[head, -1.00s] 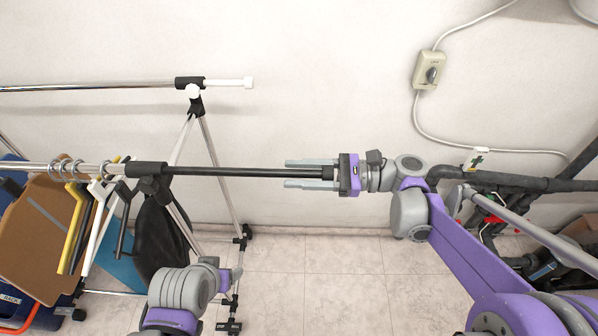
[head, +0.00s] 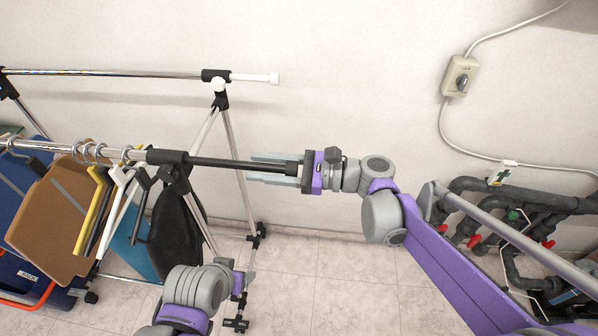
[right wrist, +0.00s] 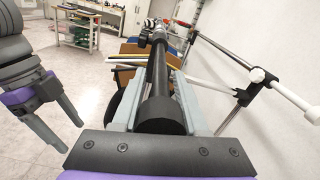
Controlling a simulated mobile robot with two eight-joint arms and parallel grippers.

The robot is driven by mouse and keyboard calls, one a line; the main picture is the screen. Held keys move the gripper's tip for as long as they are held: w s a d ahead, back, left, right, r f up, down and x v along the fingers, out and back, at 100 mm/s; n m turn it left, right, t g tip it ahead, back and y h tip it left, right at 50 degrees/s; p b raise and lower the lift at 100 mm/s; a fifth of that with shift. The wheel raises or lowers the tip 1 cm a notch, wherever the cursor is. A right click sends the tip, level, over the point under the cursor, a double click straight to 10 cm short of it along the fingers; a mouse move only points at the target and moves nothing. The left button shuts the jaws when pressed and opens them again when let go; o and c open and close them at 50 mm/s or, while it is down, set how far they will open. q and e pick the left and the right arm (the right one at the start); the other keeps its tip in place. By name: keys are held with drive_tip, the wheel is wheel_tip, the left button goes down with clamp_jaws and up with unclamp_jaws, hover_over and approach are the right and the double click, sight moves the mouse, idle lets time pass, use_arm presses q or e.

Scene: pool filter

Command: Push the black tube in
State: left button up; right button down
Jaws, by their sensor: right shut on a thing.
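The black tube (head: 225,163) runs level out of the black joint (head: 166,157) at the right end of the rack's front chrome rail. My right gripper (head: 252,168) is shut on the black tube near its free end, fingers pointing left along it. In the right wrist view the black tube (right wrist: 157,75) lies between the two grey fingers, its thick black end cap (right wrist: 160,113) close to the palm. My left gripper (head: 240,285) is low in the head view, below the rail, seen partly. In the right wrist view the left gripper (right wrist: 58,122) has its fingers apart and empty.
The rack's rear rail with a white end (head: 255,78) is near the wall. Grey pipes with red valves (head: 548,243) stand at right. The floor below my right arm is clear.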

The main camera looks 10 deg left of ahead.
sight(220, 164)
drive_tip(key=a+b, duration=0.1)
drive_tip(key=a, duration=0.8)
drive_tip(key=c, duration=0.8)
unclamp_jaws()
drive_tip(key=shift+o, duration=0.2)
drive_tip(key=d+b, duration=0.1)
drive_tip(key=d, duration=0.9)
drive_tip(key=shift+d, duration=0.4)
